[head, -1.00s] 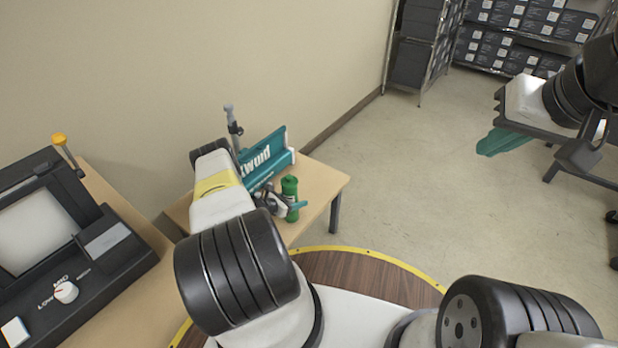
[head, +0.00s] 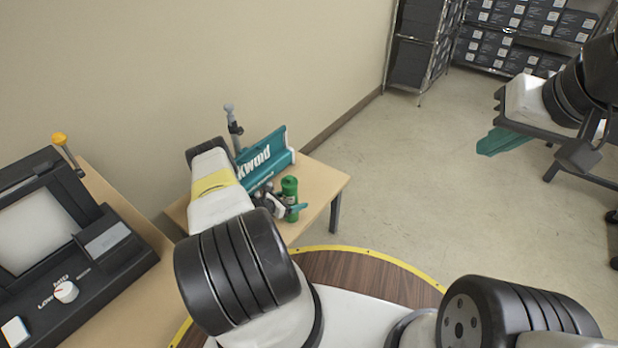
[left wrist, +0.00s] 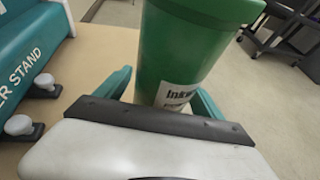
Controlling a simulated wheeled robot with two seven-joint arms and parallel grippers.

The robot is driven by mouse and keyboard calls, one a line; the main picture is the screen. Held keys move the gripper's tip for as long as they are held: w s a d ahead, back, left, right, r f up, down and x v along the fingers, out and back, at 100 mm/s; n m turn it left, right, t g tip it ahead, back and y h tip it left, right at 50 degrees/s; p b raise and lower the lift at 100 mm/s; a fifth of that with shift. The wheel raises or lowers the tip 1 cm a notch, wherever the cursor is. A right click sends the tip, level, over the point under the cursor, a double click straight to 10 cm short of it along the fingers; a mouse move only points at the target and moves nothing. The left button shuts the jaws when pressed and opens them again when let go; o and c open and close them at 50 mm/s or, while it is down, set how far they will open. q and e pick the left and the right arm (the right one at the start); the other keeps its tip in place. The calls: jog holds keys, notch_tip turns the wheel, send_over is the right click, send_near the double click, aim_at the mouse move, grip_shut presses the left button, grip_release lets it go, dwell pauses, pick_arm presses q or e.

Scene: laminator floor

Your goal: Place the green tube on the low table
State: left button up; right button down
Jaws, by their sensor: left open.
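The green tube (head: 290,187) stands upright on the low wooden table (head: 325,185), in front of a teal stand. It fills the upper middle of the left wrist view (left wrist: 190,50), with part of a white label showing. My left gripper (head: 289,209) is low at the tube, with its teal fingers open on either side of it in the left wrist view (left wrist: 160,95). Contact between fingers and tube cannot be told, and the tube's base is hidden there. My right gripper (head: 503,141), also teal, hangs at the far right; its finger gap does not show.
The teal stand (head: 265,158) with white lettering stands close beside the tube, its knobs (left wrist: 45,83) near my left gripper. A black laminator (head: 100,255) sits on a table at left. Shelves of boxes (head: 520,35) stand at the back. The floor (head: 420,165) between is clear.

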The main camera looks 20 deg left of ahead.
pick_arm(q)
jog(key=v, duration=1.1)
jog(key=shift+d, duration=0.1)
